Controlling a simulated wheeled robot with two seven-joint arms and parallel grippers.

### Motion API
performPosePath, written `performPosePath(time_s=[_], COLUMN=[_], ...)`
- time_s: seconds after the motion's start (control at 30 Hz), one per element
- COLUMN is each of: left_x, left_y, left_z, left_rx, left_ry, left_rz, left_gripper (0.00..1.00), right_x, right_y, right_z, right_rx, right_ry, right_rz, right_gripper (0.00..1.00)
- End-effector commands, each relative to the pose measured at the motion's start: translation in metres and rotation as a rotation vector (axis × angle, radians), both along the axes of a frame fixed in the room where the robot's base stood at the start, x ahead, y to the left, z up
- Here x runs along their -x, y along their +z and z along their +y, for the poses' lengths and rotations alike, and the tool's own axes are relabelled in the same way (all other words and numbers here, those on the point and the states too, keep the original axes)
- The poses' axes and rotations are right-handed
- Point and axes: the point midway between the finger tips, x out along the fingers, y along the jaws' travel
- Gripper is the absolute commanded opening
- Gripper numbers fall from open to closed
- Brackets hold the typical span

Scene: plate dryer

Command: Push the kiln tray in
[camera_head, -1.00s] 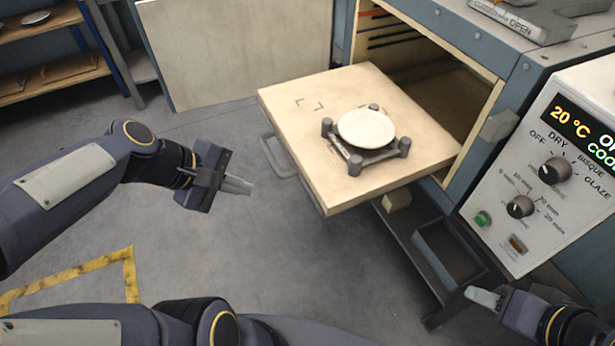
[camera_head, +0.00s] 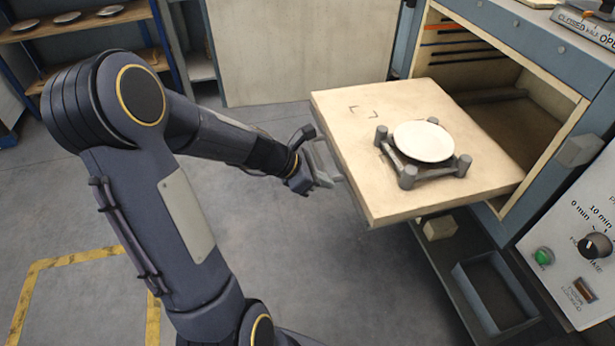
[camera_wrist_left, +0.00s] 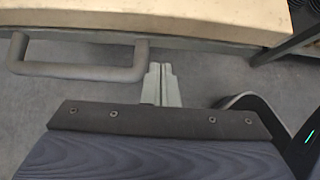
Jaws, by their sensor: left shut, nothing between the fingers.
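The kiln tray (camera_head: 345,125) is a thick, pale slab pulled out of the kiln opening. On it stands a grey four-post stand (camera_head: 408,178) with a white plate (camera_head: 424,141) on top. A grey bar handle (camera_head: 322,162) is on the tray's front edge. My left gripper (camera_head: 325,180) is shut and empty, beside the handle. In the left wrist view the closed fingertips (camera_wrist_left: 158,72) lie at the right end of the handle (camera_wrist_left: 80,70), just below the tray edge (camera_wrist_left: 150,22); I cannot tell whether they touch. My right gripper is out of view.
The kiln opening (camera_head: 490,100) is open behind the tray. The control panel (camera_head: 580,240) stands at the right. A grey bin (camera_head: 495,290) sits on a low shelf below the tray. Wooden shelves (camera_head: 80,30) with plates stand at the back left. The floor in front is clear.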

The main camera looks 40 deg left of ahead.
Motion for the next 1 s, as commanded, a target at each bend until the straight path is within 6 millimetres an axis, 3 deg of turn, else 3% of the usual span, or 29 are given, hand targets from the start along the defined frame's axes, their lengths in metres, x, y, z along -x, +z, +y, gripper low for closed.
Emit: performPosePath(time_s=[0.2,0.77,1.0], left_x=[-0.021,-0.027,-0.047], left_y=[0.004,0.004,0.006], left_z=[-0.018,-0.023,-0.042], left_rx=[-0.001,-0.001,0.001], left_ry=[-0.004,-0.003,-0.008], left_rz=[-0.003,-0.003,-0.003], left_gripper=[0.0,0.0,0.0], right_x=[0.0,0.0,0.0], right_y=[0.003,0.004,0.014], right_z=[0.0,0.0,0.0], right_rx=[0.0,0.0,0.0], right_ry=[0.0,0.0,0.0], right_rz=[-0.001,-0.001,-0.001], right_gripper=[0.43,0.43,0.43])
